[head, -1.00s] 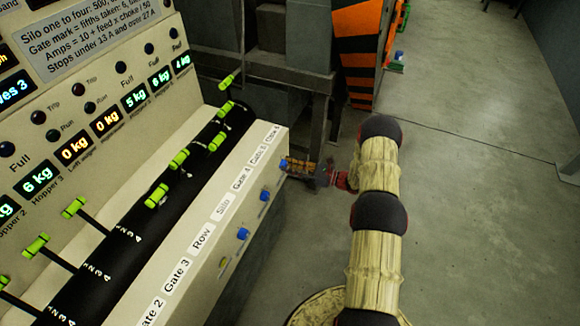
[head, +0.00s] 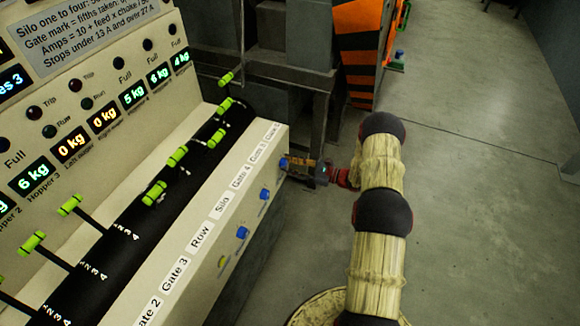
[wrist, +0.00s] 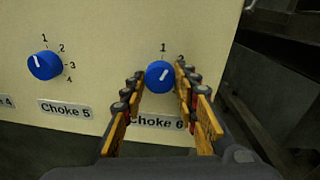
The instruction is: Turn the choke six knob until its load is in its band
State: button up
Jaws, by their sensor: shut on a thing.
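The choke six knob (wrist: 158,77) is a round blue dial with a white pointer mark, on the cream panel face above the "Choke 6" label (wrist: 156,122). Its mark points up and to the right, roughly toward the 2. My gripper (wrist: 161,82) has one finger on each side of the knob, closed on it. The fingers hide the lower numbers of its scale. In the head view the knob (head: 284,163) shows as a small blue spot at the console's far right end, with my gripper (head: 292,164) at it. I cannot find a load readout for choke six.
The choke five knob (wrist: 45,65) sits to the left, apart from my fingers, its mark pointing up near the 1. Green-handled levers (head: 154,193) line the console. Dark machinery (head: 285,50) stands behind it. The floor (head: 480,200) to the right is clear.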

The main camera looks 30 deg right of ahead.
jog(key=n+b, duration=0.2)
jog(key=n, duration=0.2)
jog(key=shift+n, duration=0.4)
jog(key=shift+c, duration=0.2)
jog(key=o, duration=1.2)
jog(key=shift+c, duration=0.2)
jog(key=shift+s, duration=0.1)
jog(key=v, duration=1.1)
jog(key=shift+s+d+r, duration=0.15)
jog(key=shift+s+d, duration=0.1)
jog(key=shift+s, duration=0.1)
